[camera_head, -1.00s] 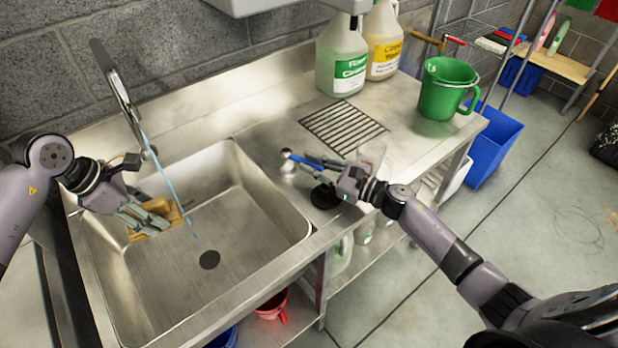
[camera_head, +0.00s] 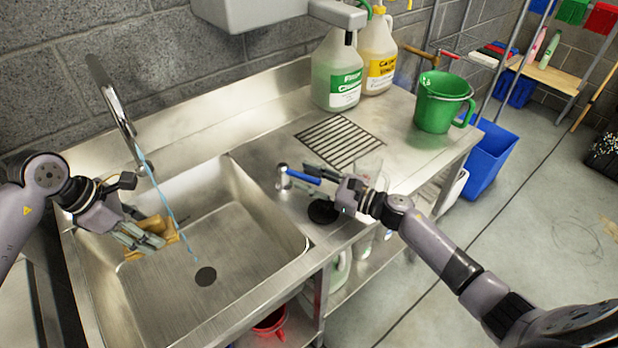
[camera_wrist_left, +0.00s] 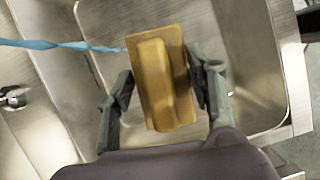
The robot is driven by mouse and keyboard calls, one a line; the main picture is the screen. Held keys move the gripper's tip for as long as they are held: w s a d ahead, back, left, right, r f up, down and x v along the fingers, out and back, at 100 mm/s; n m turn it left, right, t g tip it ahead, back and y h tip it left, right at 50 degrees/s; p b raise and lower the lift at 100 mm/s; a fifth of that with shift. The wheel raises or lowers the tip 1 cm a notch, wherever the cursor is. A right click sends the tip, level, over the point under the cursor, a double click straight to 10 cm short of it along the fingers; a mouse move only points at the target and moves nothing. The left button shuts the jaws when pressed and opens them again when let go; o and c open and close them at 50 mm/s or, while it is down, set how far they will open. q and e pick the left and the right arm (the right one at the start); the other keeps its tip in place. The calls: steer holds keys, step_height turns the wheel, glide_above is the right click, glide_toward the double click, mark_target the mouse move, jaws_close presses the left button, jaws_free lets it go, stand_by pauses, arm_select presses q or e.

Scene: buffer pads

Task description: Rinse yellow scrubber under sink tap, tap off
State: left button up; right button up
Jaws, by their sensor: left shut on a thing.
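My left gripper (camera_head: 148,238) is shut on the yellow scrubber (camera_wrist_left: 162,75), an ochre block with a raised ridge, held inside the metal sink (camera_head: 262,250). The scrubber also shows in the head view (camera_head: 160,224), partly hidden by the fingers. Blue water (camera_head: 168,207) runs from the tap (camera_head: 118,108) into the sink. In the wrist view the stream (camera_wrist_left: 60,45) reaches the scrubber's left edge; I cannot tell if it wets it. My right gripper (camera_head: 328,180) is at the blue tap lever (camera_head: 303,173), right of the sink; its finger gap is unclear.
Two large bottles, a green-labelled one (camera_head: 338,75) and a yellow-labelled one (camera_head: 377,55), stand at the back of the counter. A green bucket (camera_head: 441,103) stands at its right end. A drain grate (camera_head: 340,142) lies between. A red bucket (camera_head: 271,322) is below.

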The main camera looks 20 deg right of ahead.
steer(key=v, duration=1.2)
steer(key=shift+c, duration=0.4)
